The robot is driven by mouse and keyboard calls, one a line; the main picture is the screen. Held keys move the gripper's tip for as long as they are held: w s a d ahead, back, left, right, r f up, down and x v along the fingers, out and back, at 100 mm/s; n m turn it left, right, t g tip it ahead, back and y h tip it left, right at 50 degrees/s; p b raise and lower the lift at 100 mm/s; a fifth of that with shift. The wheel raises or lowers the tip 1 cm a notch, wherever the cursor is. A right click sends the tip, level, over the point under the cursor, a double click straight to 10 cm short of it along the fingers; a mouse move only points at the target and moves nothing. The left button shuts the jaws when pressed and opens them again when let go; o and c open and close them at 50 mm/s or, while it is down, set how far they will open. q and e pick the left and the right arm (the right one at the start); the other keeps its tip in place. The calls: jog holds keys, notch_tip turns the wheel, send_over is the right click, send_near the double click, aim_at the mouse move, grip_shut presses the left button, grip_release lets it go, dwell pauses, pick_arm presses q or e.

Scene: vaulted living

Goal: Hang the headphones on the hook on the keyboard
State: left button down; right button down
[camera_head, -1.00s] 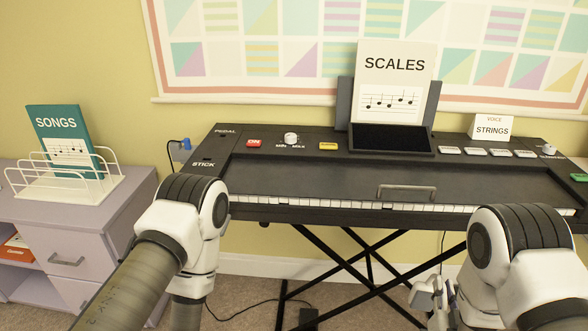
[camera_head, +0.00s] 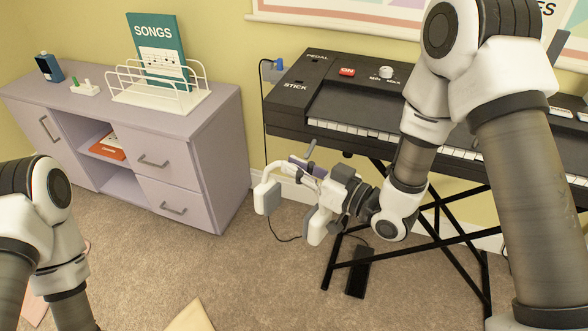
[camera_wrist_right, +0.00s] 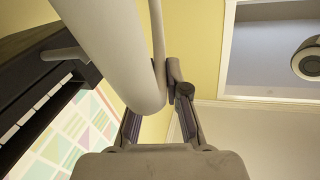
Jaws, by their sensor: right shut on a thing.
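My right gripper (camera_head: 326,186) is below the left end of the keyboard (camera_head: 290,98), reaching in from the right. It is shut on the white headphones (camera_head: 267,198), whose pale cups hang below the keyboard's level. In the right wrist view a large white curved part of the headphones (camera_wrist_right: 112,45) passes between the fingers (camera_wrist_right: 158,115). A grey rod that looks like the hook (camera_wrist_right: 63,53) sticks out from the keyboard there, apart from the headphones. In the head view the hook is hard to tell from the gripper parts. My left gripper is out of view, below the lower left.
A lilac cabinet (camera_head: 205,125) stands left of the keyboard, bearing a white wire rack (camera_head: 165,100) with a teal songbook (camera_head: 158,45). The black crossed stand (camera_head: 440,225) and a pedal (camera_head: 358,272) are below the keyboard. Carpet between cabinet and stand is mostly clear.

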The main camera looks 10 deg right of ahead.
aim_at(311, 150)
jog(key=shift+w+d+f, duration=0.15)
jog(key=shift+w+d, duration=0.65)
jog(key=shift+w, duration=0.35)
jog(key=shift+w+d+f, duration=0.1)
jog(key=shift+w+d, duration=0.65)
jog(key=shift+w, duration=0.35)
jog(key=shift+w+d+f, duration=0.15)
jog(key=shift+w+d, duration=0.65)
jog(key=shift+w, duration=0.35)
jog(key=shift+w+d+f, duration=0.4)
jog(key=shift+w+f, duration=0.1)
jog(key=shift+w, duration=0.05)
jog(key=shift+f, duration=0.15)
